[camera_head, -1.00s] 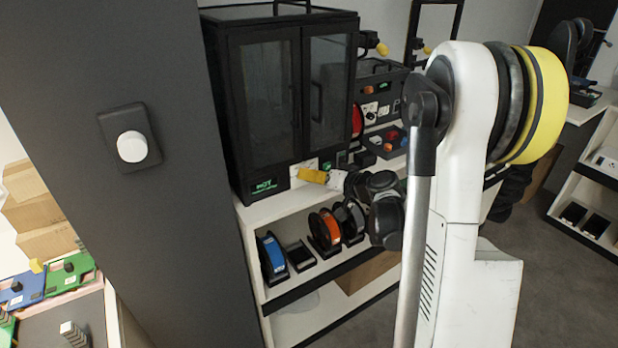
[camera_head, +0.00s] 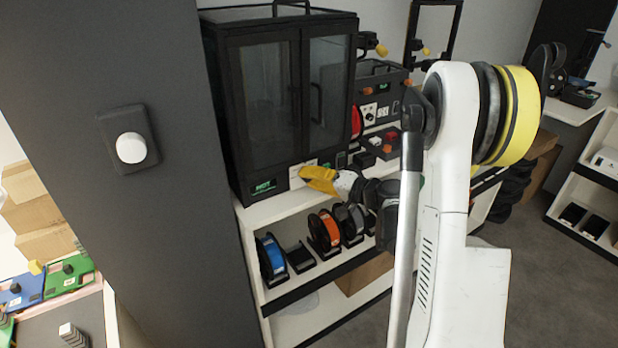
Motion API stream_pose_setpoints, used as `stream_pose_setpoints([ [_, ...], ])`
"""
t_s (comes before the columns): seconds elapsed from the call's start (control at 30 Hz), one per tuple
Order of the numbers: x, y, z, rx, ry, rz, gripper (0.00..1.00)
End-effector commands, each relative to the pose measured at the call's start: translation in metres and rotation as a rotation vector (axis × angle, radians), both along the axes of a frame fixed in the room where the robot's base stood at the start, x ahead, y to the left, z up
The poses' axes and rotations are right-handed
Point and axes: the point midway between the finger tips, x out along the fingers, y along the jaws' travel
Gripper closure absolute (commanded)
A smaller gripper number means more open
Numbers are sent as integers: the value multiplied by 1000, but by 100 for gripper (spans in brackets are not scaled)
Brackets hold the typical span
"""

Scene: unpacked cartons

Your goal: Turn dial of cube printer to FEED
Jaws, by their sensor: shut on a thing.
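The cube printer (camera_head: 272,40) is a black cabinet with two glazed doors on the white shelf unit, left of centre. A small display (camera_head: 264,187) on its lower front glows green and seems to read HOT. A pale panel (camera_head: 295,173) sits to the right of the display. My gripper (camera_head: 308,175), with yellow fingers, is at this panel and shut on the dial. The fingers hide the dial, so its pointer and setting cannot be read.
Spools, one blue (camera_head: 270,256) and one orange (camera_head: 324,231), stand on the shelf below. A second black machine (camera_head: 378,98) and a tray (camera_head: 385,143) are right of the printer. A dark column (camera_head: 125,230) with a white knob (camera_head: 131,148) stands at left.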

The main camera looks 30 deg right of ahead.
Motion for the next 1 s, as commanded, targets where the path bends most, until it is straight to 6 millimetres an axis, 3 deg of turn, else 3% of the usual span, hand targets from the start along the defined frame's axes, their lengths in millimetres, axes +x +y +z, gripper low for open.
stream_pose_setpoints([
  [0.27, 0, 0, 0, -1, 0, 0, 100],
  [0.3, 0, 0, 0, -1, 0, 0, 64],
  [0.33, 0, 0, 0, -1, 0, 0, 55],
  [0.37, 0, 0, 0, -1, 0, 0, 52],
  [0.73, -5, -3, 1, -1, 0, -1, 52],
  [1.0, -53, -23, 11, -1, 0, -5, 52],
])
